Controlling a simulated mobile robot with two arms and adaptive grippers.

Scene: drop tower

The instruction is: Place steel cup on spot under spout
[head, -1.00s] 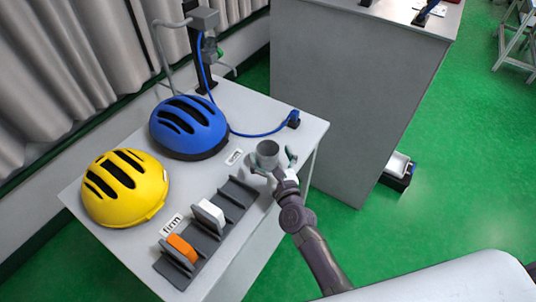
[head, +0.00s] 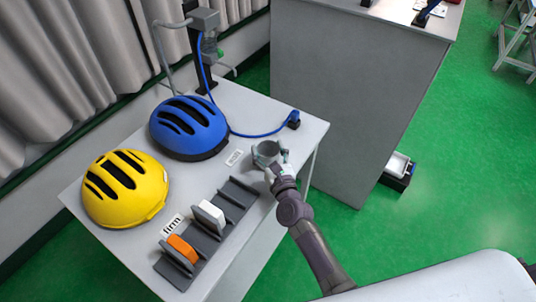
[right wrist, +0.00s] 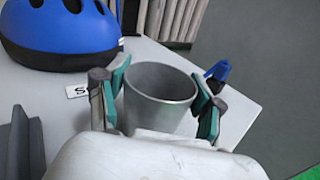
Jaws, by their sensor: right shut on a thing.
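The steel cup (head: 266,152) is at the right edge area of the white table, upright, with its open mouth up. My right gripper (head: 274,160) is shut on the cup. In the right wrist view the cup (right wrist: 160,98) sits between the two green-padded fingers of the gripper (right wrist: 158,100); its base is hidden, so I cannot tell whether it touches the table. A grey stand with a tap-like fitting (head: 207,46) is at the back of the table; whether this is the spout, and the spot under it, I cannot make out. My left gripper is not in view.
A blue helmet (head: 190,125) and a yellow helmet (head: 125,188) lie on the table (head: 262,108). A dark slotted rack (head: 235,195) holds a white piece (head: 210,213) and an orange piece (head: 181,248). A blue cable (head: 258,133) crosses the table's back right. A grey cabinet (head: 345,90) stands beyond.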

